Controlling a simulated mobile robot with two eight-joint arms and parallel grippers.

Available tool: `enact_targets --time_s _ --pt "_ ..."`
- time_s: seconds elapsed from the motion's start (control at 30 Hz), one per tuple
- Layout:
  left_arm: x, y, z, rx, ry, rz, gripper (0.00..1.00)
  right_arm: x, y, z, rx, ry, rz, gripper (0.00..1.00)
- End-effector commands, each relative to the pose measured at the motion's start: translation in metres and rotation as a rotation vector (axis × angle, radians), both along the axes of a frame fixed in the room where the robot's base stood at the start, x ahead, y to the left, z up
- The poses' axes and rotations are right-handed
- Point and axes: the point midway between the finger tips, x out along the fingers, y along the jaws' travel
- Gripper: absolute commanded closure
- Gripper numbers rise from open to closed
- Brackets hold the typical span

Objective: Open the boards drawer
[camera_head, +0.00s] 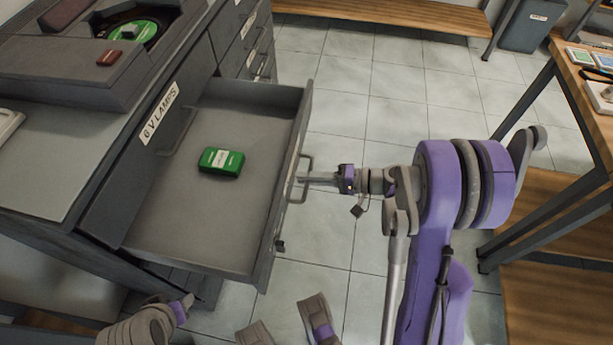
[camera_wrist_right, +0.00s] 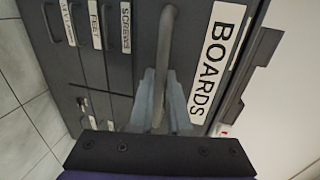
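The boards drawer (camera_head: 215,215) is a grey drawer pulled well out of the dark cabinet, with its inside showing in the head view. A green box (camera_head: 221,161) lies on its floor. Its bar handle (camera_head: 304,165) is on the front face. My right gripper (camera_head: 308,178) is at this handle. In the right wrist view the two bluish fingers of the right gripper (camera_wrist_right: 162,103) are closed around the handle bar (camera_wrist_right: 166,50), beside the white BOARDS label (camera_wrist_right: 215,60).
Other labelled drawers (camera_wrist_right: 90,45) are shut. A wooden table (camera_head: 590,90) stands at the right and a bench (camera_head: 390,14) at the back. Tiled floor (camera_head: 385,120) in front of the drawer is clear apart from my arm.

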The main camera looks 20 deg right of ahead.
Motion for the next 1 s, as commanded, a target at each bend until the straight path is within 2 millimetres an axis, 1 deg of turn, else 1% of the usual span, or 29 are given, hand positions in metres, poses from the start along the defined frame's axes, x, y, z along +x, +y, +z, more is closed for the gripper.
enact_targets --time_s 0.03,0.13,0.4,0.5,0.57,0.67,0.9,1.0 --pt "0.0 0.0 0.0 0.0 0.0 0.0 0.5 0.0 0.0 0.0 0.001 -0.001 0.0 0.75" --pt "0.0 0.0 0.0 0.0 0.0 0.0 0.5 0.0 0.0 0.0 0.0 0.0 0.0 0.57" --pt "0.0 0.0 0.0 0.0 0.0 0.0 0.5 0.0 0.0 0.0 0.0 0.0 0.0 0.56" --pt "0.0 0.0 0.001 0.0 0.0 0.0 0.5 -0.002 -0.004 0.001 -0.001 0.0 -0.001 0.56" --pt "0.0 0.0 0.001 0.0 0.0 0.0 0.5 -0.006 -0.01 0.002 -0.001 0.0 -0.003 0.56" --pt "0.0 0.0 0.003 0.0 -0.001 0.0 0.5 -0.015 -0.023 0.006 -0.002 0.0 -0.006 0.56" --pt "0.0 0.0 0.007 0.0 -0.003 0.0 0.5 -0.044 -0.062 0.016 -0.001 0.0 -0.006 0.56" --pt "0.0 0.0 0.008 0.0 -0.003 0.0 0.5 -0.052 -0.074 0.019 -0.001 0.001 -0.004 0.56"
